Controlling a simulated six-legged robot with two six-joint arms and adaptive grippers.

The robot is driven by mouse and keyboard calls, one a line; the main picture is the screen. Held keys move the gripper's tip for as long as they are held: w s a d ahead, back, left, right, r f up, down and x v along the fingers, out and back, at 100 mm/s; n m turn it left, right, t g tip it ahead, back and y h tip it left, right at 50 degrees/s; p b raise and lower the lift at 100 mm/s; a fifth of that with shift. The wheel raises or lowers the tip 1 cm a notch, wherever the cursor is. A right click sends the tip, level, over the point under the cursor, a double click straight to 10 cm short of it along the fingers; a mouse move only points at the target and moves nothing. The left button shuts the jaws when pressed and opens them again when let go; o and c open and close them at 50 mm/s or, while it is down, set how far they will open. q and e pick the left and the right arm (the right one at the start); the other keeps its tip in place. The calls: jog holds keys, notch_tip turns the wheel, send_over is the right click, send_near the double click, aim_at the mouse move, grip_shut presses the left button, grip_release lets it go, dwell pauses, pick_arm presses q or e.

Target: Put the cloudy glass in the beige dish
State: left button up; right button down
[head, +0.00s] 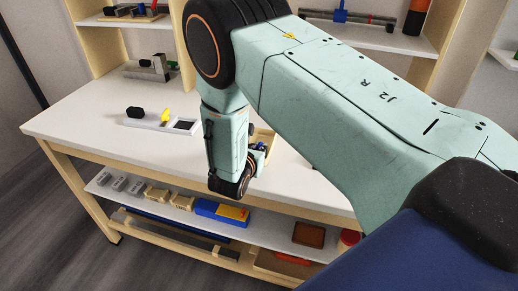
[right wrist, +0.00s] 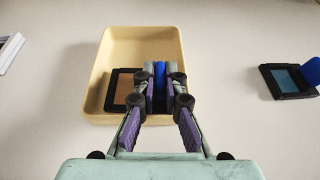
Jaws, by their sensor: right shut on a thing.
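The beige dish (right wrist: 112,50) lies on the white tabletop in the right wrist view, and its edge shows beside my wrist in the head view (head: 265,134). My right gripper (right wrist: 160,74) is shut on the blue tab (right wrist: 159,70) of a black-framed pane (right wrist: 126,92). The pane looks brownish, much like the dish behind it, so I cannot tell how cloudy it is. The framed pane is over or inside the near end of the dish; I cannot tell whether it touches the floor. Its right part is hidden by the fingers. My left gripper is not in view.
Another black-framed pane (right wrist: 288,79), bluish with a blue tab, lies right of the dish. A white holder (head: 160,122) with black and yellow pieces stands left on the table. A grey metal block (head: 150,70) stands behind it. The table between holder and dish is clear.

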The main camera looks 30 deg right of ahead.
jog(key=shift+s+a+r, duration=0.15)
jog(key=shift+f, duration=0.2)
jog(key=c, duration=1.7)
grip_release()
jog(key=shift+d+f, duration=0.1)
jog(key=shift+d, duration=0.15)
jog(key=shift+a, duration=0.15)
jog(key=shift+r, duration=0.2)
